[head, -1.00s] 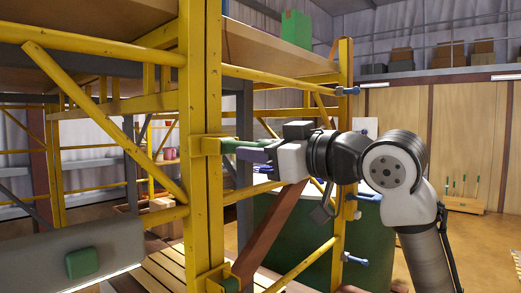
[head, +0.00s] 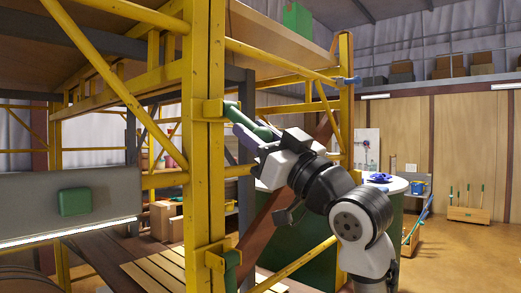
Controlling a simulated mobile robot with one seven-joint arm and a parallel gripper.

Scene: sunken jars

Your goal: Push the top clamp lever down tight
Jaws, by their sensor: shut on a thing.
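The top clamp (head: 207,109) is a yellow bracket on the upright yellow post. Its green lever (head: 262,131) slants down and to the right from the bracket. My gripper (head: 246,127) is at the lever, its grey fingers shut on it; the wrist hides part of the lever's outer end. A lower clamp (head: 213,260) sits on the same post, with its green lever (head: 232,261) hanging down close to the post.
A reddish-brown diagonal brace (head: 262,222) runs up behind my gripper. A green drum (head: 310,240) stands behind my arm. A grey panel with a green block (head: 75,202) is at the left. Open floor lies at the right.

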